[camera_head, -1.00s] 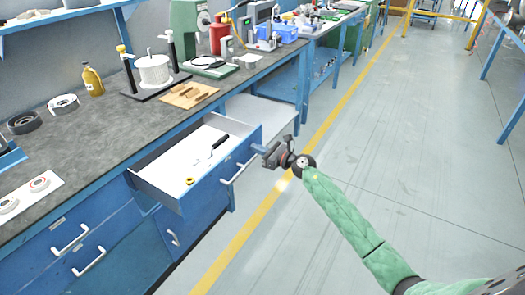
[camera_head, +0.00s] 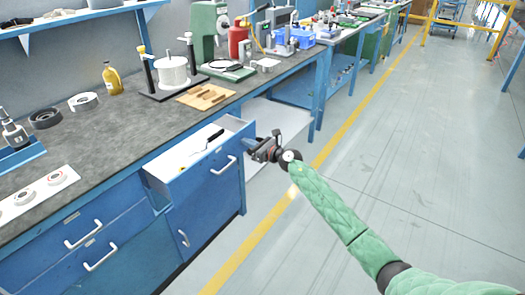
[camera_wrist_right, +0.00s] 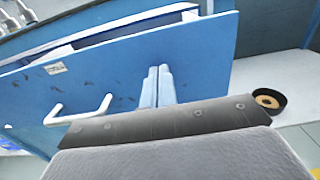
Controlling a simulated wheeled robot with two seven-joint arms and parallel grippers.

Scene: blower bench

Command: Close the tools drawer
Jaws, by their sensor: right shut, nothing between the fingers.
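The tools drawer is a blue-fronted drawer (camera_head: 205,178) with a white inside, partly open below the bench top. A black-handled tool (camera_head: 214,137) lies in it. Its front carries a white bar handle (camera_head: 223,165), which also shows in the right wrist view (camera_wrist_right: 85,113). My right gripper (camera_head: 250,146) is shut and empty. It is at the far end of the drawer front, beside the handle and not around it. In the right wrist view its blue fingers (camera_wrist_right: 158,86) are together against or very close to the blue front panel (camera_wrist_right: 205,62). My left gripper is not in view.
The bench top (camera_head: 100,140) holds a wire spool (camera_head: 173,72), a yellow bottle (camera_head: 112,78) and a wooden board (camera_head: 205,96). Other closed blue drawers (camera_head: 85,235) are at the left. A dark round cup (camera_wrist_right: 268,100) shows in the right wrist view. The floor at right is clear.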

